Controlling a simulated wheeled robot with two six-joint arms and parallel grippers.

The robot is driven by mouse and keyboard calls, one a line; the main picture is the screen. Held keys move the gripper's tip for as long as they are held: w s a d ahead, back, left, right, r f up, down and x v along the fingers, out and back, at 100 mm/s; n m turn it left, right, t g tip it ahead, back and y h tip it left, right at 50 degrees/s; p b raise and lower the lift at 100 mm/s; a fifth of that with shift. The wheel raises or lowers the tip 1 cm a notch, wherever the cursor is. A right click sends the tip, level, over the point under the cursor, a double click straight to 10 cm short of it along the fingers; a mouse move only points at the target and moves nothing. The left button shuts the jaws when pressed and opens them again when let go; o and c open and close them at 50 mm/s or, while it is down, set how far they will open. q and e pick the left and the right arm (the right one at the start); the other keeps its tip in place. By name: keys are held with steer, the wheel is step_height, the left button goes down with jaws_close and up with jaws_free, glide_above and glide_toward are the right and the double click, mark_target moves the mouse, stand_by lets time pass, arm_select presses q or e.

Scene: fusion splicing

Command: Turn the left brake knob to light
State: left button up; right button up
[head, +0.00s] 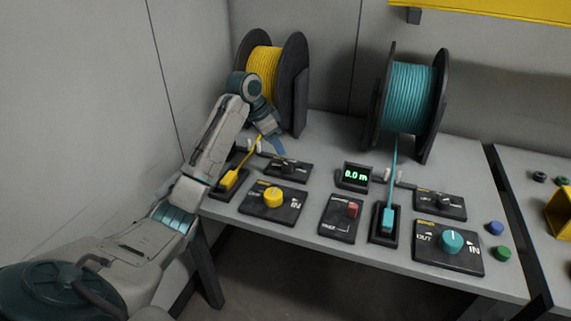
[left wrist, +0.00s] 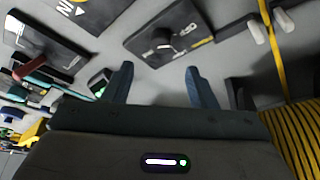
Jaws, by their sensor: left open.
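The left brake knob (head: 289,167) is a small dark knob on a flat black panel at the back left of the bench. In the left wrist view the knob (left wrist: 163,41) stands ahead of the fingers, roughly between their lines, with a pale mark and yellow lettering on its panel (left wrist: 133,44). My left gripper (head: 277,147) is above and just behind that panel in the head view. In the left wrist view its two blue fingers (left wrist: 161,84) are apart with nothing between them. The gripper does not touch the knob. The knob's exact setting is too small to read.
A yellow cable spool (head: 263,66) stands close behind my left gripper. A yellow lever (head: 230,178) is left of the brake panel and a yellow IN/OUT knob (head: 273,197) is in front. A teal spool (head: 411,92) and its controls are to the right.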

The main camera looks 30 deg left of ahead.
mark_target(287, 165)
arm_select(q)
steer(key=x, duration=0.9)
steer(key=shift+f, duration=0.1)
arm_select(e)
steer(key=shift+f, duration=0.35)
